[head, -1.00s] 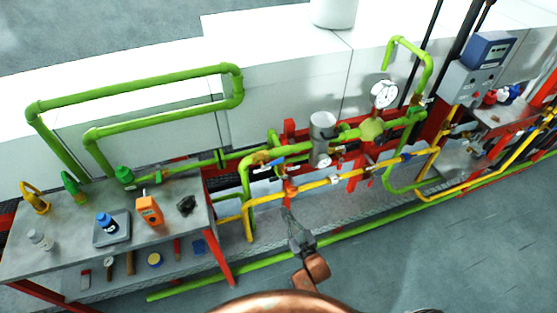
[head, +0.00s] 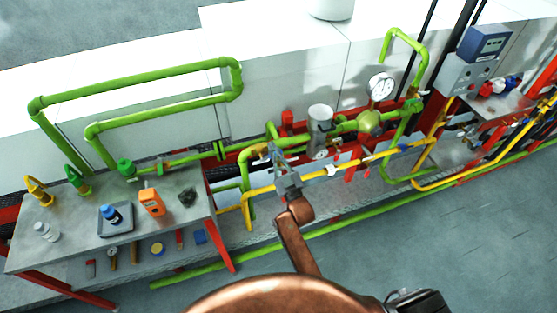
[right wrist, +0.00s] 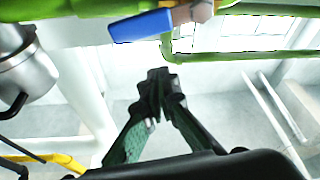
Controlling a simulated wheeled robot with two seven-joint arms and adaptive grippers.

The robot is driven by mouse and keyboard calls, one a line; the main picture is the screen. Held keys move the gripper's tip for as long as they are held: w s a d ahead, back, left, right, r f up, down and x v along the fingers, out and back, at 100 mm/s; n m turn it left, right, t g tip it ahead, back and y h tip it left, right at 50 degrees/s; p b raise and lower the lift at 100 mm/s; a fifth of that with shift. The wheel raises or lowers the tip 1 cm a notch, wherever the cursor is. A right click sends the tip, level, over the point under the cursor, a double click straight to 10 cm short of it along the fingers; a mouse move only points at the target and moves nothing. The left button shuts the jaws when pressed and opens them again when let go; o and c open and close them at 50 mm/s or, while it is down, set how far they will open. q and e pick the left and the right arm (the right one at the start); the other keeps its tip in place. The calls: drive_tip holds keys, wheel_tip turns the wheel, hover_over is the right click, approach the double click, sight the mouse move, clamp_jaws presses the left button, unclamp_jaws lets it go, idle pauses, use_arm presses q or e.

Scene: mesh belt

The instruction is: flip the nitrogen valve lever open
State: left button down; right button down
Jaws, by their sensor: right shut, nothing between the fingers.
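The blue valve lever (right wrist: 142,25) shows at the top of the right wrist view, its right end joined to a brass-coloured valve part (right wrist: 200,10). The handle points left and tilts slightly downward. A green pipe (right wrist: 55,9) runs behind it. My right gripper (right wrist: 158,78) is shut and empty, its fingertips below the handle in that view with a visible gap. In the head view my right gripper (head: 276,158) is in front of the green pipe at the valve and hides most of the lever. My left gripper is not in view.
A yellow pipe (head: 330,178) runs just below the valve. A silver cylinder (head: 320,122) and a pressure gauge (head: 381,86) stand to the right. A grey table (head: 70,225) with an orange meter (head: 151,202) is at left. Open floor (head: 440,240) lies at right.

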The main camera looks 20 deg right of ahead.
drive_tip(key=f, duration=0.2)
drive_tip(key=d+f, duration=0.1)
drive_tip(key=f, duration=0.1)
drive_tip(key=shift+s, duration=0.1)
drive_tip(key=shift+d+f+m+h, duration=0.25)
drive_tip(key=shift+f+m, duration=0.15)
drive_tip(key=shift+m, duration=0.2)
drive_tip(key=shift+d+f+m+h, duration=0.1)
drive_tip(key=shift+f+m+h, duration=0.2)
drive_tip(key=shift+m, duration=0.3)
